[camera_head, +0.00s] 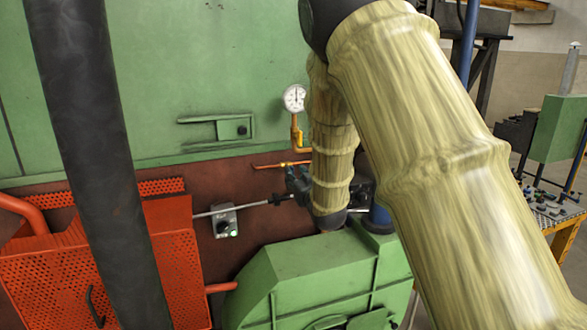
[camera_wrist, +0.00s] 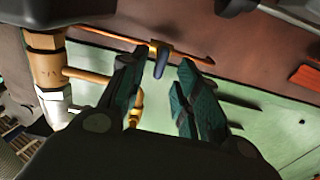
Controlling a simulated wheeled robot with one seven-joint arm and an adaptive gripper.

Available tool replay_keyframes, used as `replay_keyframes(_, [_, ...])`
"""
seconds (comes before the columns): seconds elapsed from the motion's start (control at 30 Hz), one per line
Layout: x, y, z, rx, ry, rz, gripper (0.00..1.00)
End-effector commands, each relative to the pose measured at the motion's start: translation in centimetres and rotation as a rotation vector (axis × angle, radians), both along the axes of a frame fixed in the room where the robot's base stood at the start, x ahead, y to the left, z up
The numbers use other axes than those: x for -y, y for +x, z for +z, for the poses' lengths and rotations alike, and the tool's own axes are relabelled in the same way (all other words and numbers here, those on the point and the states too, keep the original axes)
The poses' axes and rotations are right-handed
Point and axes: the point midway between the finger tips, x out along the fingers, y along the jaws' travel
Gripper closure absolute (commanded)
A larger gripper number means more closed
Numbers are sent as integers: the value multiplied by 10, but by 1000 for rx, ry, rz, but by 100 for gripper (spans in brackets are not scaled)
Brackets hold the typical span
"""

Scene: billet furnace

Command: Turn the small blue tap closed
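The small blue tap (camera_wrist: 161,61) shows in the wrist view, with a dark blue handle on a brass body set in a thin orange pipe (camera_wrist: 104,35). My gripper (camera_wrist: 158,64) is open, with its two teal fingers apart. In this view the handle appears between the fingertips; I cannot tell whether either finger touches it. In the head view my gripper (camera_head: 297,182) is small and partly hidden by my sleeved arm, just below the orange pipe (camera_head: 268,166). The blue handle cannot be made out there.
A round gauge (camera_head: 294,98) on a yellow-orange fitting (camera_head: 297,140) stands above the pipe. A grey switch box (camera_head: 224,221) with a green light is at lower left. A green housing (camera_head: 315,270) lies below my gripper. An orange perforated guard (camera_head: 170,240) stands at left.

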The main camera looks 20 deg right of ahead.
Motion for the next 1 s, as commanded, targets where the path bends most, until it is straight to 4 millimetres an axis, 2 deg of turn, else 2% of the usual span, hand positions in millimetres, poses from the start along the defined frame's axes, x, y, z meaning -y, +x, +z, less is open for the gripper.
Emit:
replay_keyframes(0.1, [-1, 14, 2, -1, -1, 1, 68])
replay_keyframes(0.3, [-1, 27, 1, 0, -1, 1, 68])
replay_keyframes(0.67, [-1, 30, 0, 0, -1, 0, 68])
replay_keyframes(0.87, [-1, 30, 0, 0, -1, 0, 100])
replay_keyframes(1.0, [-1, 30, 0, 0, -1, 0, 100])
